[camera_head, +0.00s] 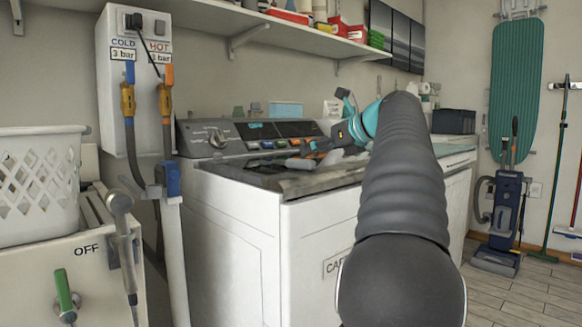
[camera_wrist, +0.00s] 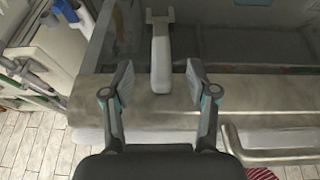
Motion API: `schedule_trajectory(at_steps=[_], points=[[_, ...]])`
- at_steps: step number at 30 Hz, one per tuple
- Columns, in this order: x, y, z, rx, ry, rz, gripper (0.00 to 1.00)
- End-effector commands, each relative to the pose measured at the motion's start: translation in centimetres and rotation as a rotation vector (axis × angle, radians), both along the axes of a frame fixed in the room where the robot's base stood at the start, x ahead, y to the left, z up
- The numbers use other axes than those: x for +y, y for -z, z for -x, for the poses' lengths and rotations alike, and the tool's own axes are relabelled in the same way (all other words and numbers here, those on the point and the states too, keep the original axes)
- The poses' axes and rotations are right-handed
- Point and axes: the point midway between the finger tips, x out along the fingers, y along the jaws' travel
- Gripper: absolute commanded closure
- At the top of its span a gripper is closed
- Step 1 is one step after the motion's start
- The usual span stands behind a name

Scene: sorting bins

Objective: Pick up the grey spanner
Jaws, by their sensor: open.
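The grey spanner (camera_wrist: 161,48) is pale, with a forked head at the top of the wrist view. Its handle runs down to the pale ledge of the machine. My gripper (camera_wrist: 157,82) is open, with one finger on either side of the handle in the picture. Neither finger visibly touches it, and I cannot tell the height gap. In the head view my gripper (camera_head: 316,154) is over the top of the white washing machine (camera_head: 240,235). I cannot pick out the spanner surely there, as my arm and gripper crowd that spot.
The machine's control panel (camera_head: 260,137) rises behind its top. A shelf (camera_head: 240,18) with boxes hangs above. A white basket (camera_head: 40,180) and a box with hoses (camera_head: 135,80) are at left. A curved rail (camera_wrist: 270,155) is near my gripper's right.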

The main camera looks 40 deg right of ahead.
Motion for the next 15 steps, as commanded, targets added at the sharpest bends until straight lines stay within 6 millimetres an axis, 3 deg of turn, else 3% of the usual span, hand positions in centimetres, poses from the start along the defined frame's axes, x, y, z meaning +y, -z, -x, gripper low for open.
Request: schedule_trajectory(at_steps=[6, 15], points=[[0.4, 1.4, -3.1, 0.001, -0.001, 0.001, 0.42], [0.7, 2.1, -4.6, 0.002, -0.004, 0.002, 0.42]])
